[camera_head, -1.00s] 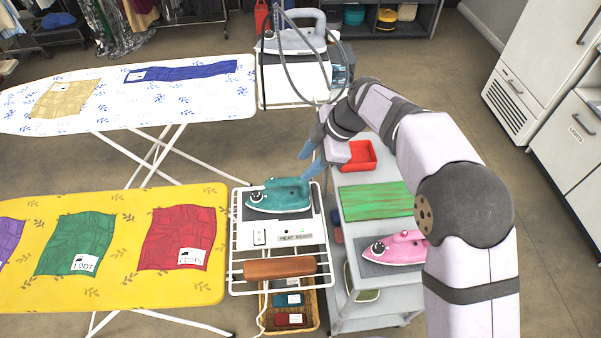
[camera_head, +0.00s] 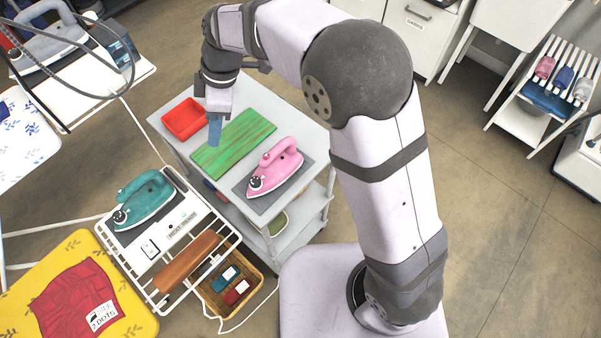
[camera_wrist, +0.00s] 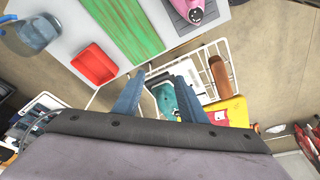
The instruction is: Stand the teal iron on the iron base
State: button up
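The teal iron (camera_head: 145,198) lies flat on a dark pad (camera_head: 181,194) on the white wire rack (camera_head: 222,228) at the left of the head view. I cannot tell whether this pad is the iron base. My gripper (camera_head: 215,140) points down over the grey trolley, above the left part of the green board, apart from the iron. In the wrist view my gripper (camera_wrist: 160,72) has its two blue fingers apart with nothing held. The teal iron (camera_wrist: 167,98) shows between them, farther off and partly hidden.
The trolley carries a red tray (camera_head: 184,118), a green board (camera_head: 233,142) and a pink iron (camera_head: 275,170) on a dark pad. A yellow ironing board (camera_head: 60,268) is at lower left.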

jog(key=s+d+f+m+h, duration=0.1)
jog(key=d+m, duration=0.6)
jog(key=d, duration=0.6)
jog(key=s+d+f+m+h, duration=0.1)
jog(key=s+d+f+m, duration=0.1)
jog(key=s+d+m, duration=0.4)
jog(key=s+d+f+m+h, duration=0.1)
jog(key=s+d+m, duration=0.5)
jog(key=d, duration=0.6)
jog(key=shift+s+d+f, duration=0.25)
jog(key=shift+s+f, duration=0.5)
jog(key=shift+s, duration=0.15)
